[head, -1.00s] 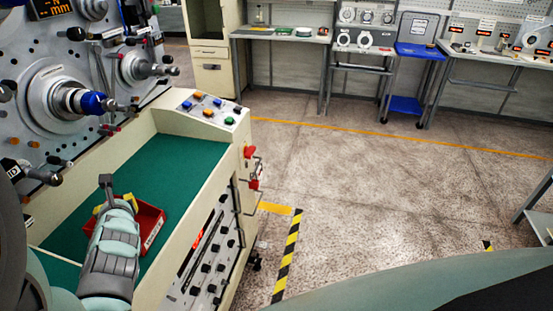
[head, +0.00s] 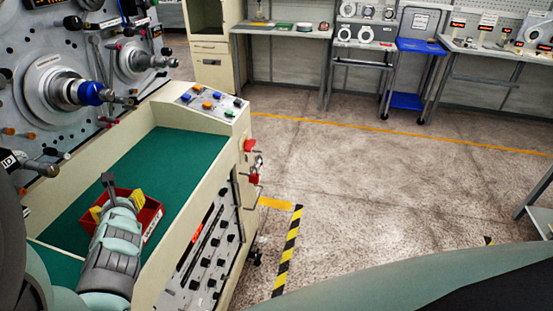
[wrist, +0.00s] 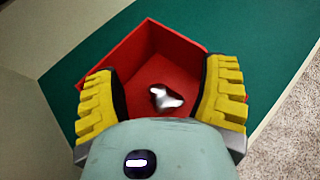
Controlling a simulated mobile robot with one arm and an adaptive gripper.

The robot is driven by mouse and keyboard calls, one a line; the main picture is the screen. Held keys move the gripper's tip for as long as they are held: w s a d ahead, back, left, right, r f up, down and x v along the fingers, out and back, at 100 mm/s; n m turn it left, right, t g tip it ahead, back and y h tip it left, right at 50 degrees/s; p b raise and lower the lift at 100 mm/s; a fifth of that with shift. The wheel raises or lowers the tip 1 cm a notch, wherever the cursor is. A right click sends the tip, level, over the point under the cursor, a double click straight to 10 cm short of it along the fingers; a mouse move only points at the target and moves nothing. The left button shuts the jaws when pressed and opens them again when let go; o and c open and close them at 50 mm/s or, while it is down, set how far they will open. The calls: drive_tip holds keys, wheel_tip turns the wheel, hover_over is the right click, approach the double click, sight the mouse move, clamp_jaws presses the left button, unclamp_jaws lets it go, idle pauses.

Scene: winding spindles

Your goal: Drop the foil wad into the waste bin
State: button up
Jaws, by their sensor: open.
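The foil wad (wrist: 167,98) is a small, shiny silver lump. In the wrist view it lies within the red bin's outline, between my fingers and touching neither; whether it rests on the floor of the bin is unclear. The red bin (head: 151,224) is an open box with a white label, on the green worktop; its red wall also shows in the wrist view (wrist: 118,58). My gripper (head: 118,205) is above the bin, with its yellow fingers (wrist: 162,70) spread wide. The wad is hidden in the head view.
The green mat (head: 165,155) is mostly clear beyond the bin. A machine face with a blue-collared spindle (head: 90,93) and levers stands at the left. A control panel (head: 208,103) is at the worktop's far end. Open floor lies to the right.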

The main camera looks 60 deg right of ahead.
wheel_tip(320, 180, up, 10)
idle(0.8)
idle(0.7)
